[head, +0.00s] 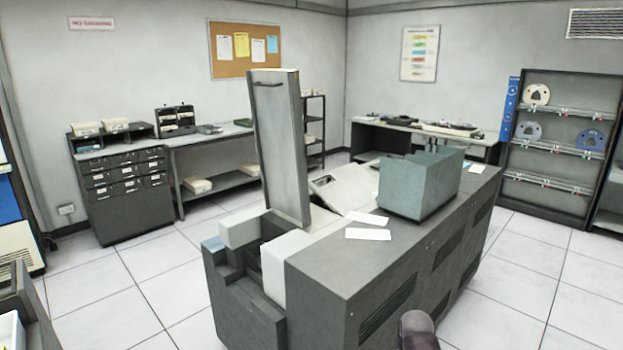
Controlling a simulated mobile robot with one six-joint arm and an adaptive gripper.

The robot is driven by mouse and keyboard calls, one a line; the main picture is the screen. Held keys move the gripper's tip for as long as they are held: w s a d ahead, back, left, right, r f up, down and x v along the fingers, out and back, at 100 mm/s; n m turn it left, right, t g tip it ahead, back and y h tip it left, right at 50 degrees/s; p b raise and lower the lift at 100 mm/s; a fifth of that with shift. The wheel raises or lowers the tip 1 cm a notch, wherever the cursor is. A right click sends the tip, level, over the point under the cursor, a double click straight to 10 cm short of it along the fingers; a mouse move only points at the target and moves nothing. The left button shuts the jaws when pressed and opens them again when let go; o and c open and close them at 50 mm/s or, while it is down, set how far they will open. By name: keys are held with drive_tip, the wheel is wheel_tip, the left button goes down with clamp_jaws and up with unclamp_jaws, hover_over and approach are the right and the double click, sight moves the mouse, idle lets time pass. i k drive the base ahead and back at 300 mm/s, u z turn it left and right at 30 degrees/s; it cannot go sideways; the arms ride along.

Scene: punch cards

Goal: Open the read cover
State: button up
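The grey card machine (355,262) stands in the middle of the room. A tall grey panel (278,150) with a dark slot near its top stands upright on the machine's left part. I cannot tell whether this panel is the read cover. Pale blocks (286,262) and a stepped grey section lie below it at the near left end, around a dark recess. Behind the panel is a sloped pale section (345,187). A dark rounded piece at the bottom edge looks like part of my arm. My gripper is not in view.
A blue-grey open box (420,184) and two white cards (368,234) rest on the machine's top. A drawer cabinet (125,190), side tables (225,140) and a tape rack (555,150) line the walls. Tiled floor (150,290) left of the machine is clear.

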sight(350, 188)
drive_tip(key=i, duration=1.1)
drive_tip(key=z, duration=0.05)
